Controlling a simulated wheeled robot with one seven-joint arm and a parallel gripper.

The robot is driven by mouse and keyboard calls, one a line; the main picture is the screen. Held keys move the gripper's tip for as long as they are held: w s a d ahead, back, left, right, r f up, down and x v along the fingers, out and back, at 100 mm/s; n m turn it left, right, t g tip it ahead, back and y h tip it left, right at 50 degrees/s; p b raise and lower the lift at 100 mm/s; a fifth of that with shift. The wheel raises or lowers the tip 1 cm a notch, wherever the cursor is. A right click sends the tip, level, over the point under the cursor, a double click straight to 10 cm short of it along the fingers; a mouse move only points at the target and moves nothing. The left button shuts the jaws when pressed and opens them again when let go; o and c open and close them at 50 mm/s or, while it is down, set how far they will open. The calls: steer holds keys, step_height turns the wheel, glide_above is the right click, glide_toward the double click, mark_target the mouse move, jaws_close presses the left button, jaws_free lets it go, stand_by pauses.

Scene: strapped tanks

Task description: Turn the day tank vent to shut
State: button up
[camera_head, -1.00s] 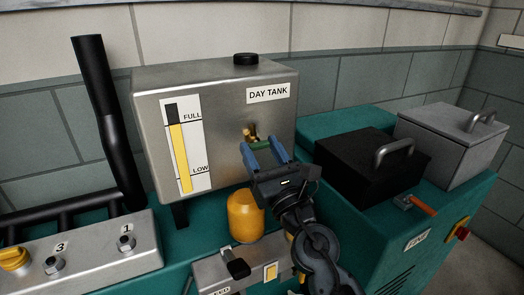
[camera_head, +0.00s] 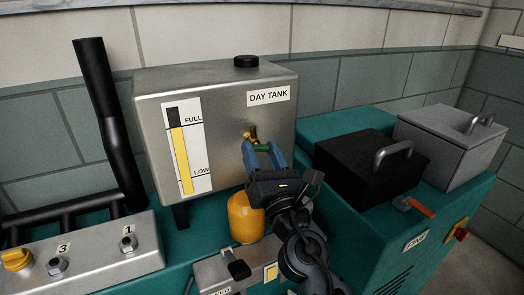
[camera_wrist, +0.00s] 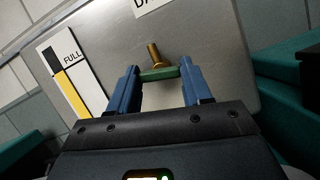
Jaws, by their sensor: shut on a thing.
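The day tank (camera_head: 225,115) is a steel box labelled DAY TANK, with a yellow level gauge on its front. Its vent is a small brass valve (camera_head: 250,136) with a green handle (camera_head: 263,149) on the right of the front face. In the wrist view the brass stem (camera_wrist: 154,55) rises behind the green handle (camera_wrist: 160,74), which lies nearly level across the picture. My gripper (camera_head: 262,151) has its blue fingers at the two ends of the handle and is shut on it. The fingers (camera_wrist: 160,82) hide the handle's ends.
A yellow cylinder (camera_head: 243,218) stands below the tank, close to my arm. A black box (camera_head: 365,170) and a grey box (camera_head: 452,140) with handles sit at right. A black pipe (camera_head: 105,120) rises at left, above a steel panel (camera_head: 95,255) with numbered fittings.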

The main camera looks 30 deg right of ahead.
steer(key=m+h, duration=0.1)
steer(key=m, duration=0.1)
steer(key=m+g+h+p, duration=0.1)
steer(key=m, duration=0.2)
steer(key=shift+a+r+h, duration=0.1)
steer(key=shift+a+h, duration=0.05)
steer(key=shift+h, duration=0.15)
steer(key=m+g, duration=0.1)
steer(key=m, duration=0.2)
steer(key=m+g+h+p, duration=0.1)
steer(key=m, duration=0.2)
steer(key=shift+r+h, duration=0.15)
steer(key=shift+h, duration=0.15)
steer(key=m, duration=0.2)
steer(key=m+g+p, duration=0.1)
steer(key=m, duration=0.1)
steer(key=shift+m+g+h+p, duration=0.3)
steer(key=shift+m, duration=0.1)
steer(key=shift+m+g+p, duration=0.5)
steer(key=shift+m, duration=0.8)
steer(key=o, duration=1.1)
steer(key=shift+c, duration=0.2)
steer(key=b+v, duration=0.1)
steer(key=v, duration=0.7)
steer(key=shift+r, duration=0.1)
